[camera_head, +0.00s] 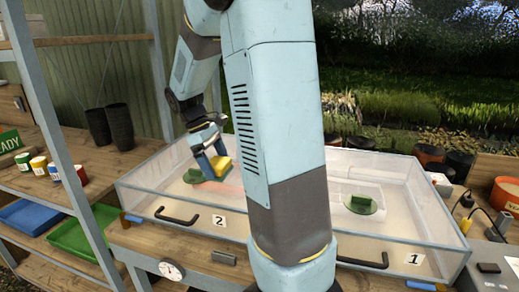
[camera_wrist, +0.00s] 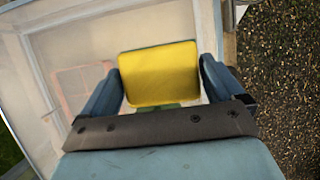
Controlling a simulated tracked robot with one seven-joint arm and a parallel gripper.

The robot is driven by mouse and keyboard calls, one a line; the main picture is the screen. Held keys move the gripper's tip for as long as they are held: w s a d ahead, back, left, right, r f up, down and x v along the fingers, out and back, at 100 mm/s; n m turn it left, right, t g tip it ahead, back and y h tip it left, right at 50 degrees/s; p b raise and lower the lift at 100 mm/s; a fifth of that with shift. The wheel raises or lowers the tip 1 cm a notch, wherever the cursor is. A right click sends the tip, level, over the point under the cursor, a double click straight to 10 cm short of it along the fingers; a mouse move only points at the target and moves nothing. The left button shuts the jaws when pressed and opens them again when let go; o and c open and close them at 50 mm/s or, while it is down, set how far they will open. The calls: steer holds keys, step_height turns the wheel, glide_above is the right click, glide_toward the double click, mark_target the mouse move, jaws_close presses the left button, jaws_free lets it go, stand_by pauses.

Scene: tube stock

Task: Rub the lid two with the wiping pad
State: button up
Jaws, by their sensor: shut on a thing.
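My gripper (camera_head: 209,163) is shut on the yellow wiping pad (camera_head: 222,167), over the left clear case. In the wrist view the pad's flat yellow face (camera_wrist: 160,75) lies between the two blue fingers, with a green part below it. Lid two (camera_head: 150,183) is the clear top of the case marked 2, with a dark handle (camera_head: 176,217) at its front. The pad is over this lid; I cannot tell whether it touches it. A pinkish patch shows beside the pad. My arm hides the case's right part.
Case 1 stands to the right, with its label (camera_head: 414,259) and a green object (camera_head: 361,204) seen through its clear top. Shelves at left hold several small tins, dark pots (camera_head: 120,126) and a green tray (camera_head: 84,228). Dark pots and an orange bowl stand at far right.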

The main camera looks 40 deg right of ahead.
steer(key=shift+r, duration=1.95)
steer(key=shift+d, duration=0.1)
